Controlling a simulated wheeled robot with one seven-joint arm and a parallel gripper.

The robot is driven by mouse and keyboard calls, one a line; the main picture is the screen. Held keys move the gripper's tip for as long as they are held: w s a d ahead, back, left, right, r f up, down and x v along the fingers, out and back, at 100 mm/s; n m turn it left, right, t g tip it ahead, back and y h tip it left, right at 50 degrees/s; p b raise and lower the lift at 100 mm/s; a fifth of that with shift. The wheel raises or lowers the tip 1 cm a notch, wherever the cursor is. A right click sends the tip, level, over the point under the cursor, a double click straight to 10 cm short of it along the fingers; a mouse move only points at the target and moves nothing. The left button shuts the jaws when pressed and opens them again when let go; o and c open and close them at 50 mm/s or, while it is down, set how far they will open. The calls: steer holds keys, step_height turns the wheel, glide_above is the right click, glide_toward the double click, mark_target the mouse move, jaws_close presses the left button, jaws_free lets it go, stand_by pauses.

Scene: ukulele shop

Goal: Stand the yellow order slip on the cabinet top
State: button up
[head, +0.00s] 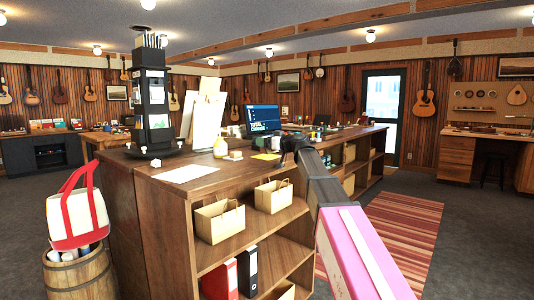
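A small yellow slip (266,156) shows on the wooden cabinet top (215,168), near the middle of the head view. It looks flat on the wood.
A white sheet (186,173), a pale yellow bottle (220,147) and a small white block (236,156) are on the top. A black display tower (152,95) stands at left, a monitor (263,118) behind. Shelves below hold paper bags (219,221) and binders (248,270).

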mark_target(272, 152)
steer(key=shift+s+f, duration=0.3)
steer(key=shift+s, duration=0.15)
steer(key=shift+w+f, duration=0.1)
steer(key=shift+f, duration=1.9)
steer(key=o, duration=0.7)
steer(key=shift+o, duration=0.2)
steer(key=v, duration=1.2)
